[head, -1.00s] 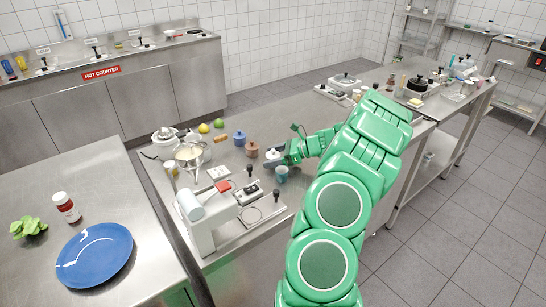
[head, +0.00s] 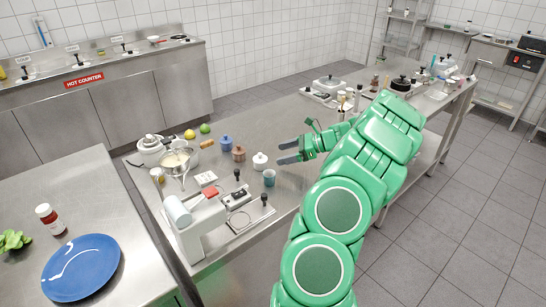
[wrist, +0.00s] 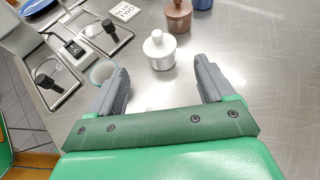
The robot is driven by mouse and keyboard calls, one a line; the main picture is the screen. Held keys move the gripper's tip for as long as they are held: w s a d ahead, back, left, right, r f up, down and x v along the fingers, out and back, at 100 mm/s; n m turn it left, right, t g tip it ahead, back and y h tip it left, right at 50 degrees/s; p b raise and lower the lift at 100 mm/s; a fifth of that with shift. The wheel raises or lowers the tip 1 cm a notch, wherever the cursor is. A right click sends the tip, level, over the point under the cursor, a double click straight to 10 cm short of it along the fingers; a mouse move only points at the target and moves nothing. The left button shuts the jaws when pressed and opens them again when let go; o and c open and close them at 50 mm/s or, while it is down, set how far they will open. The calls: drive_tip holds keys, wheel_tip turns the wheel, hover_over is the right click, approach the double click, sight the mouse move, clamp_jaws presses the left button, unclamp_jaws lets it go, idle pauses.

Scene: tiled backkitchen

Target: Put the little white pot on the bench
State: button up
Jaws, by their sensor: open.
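The little white pot (head: 260,162), with a round knob on its lid, stands upright on the steel bench (head: 262,130). In the wrist view the white pot (wrist: 159,52) stands just beyond the fingertips, in line with the gap between them. My gripper (head: 287,152) is open and empty, to the right of the pot and apart from it. In the wrist view the two grey fingers of my gripper (wrist: 165,76) are spread wide with bare steel between them.
A blue-grey cup (head: 269,178) stands close to the pot, near one finger. A brown pot (head: 239,154) and a blue pot (head: 226,143) stand behind. A white machine (head: 195,225) is at the front left. Bare steel lies right of the pot.

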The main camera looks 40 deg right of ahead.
drive_tip(key=shift+v, duration=1.1)
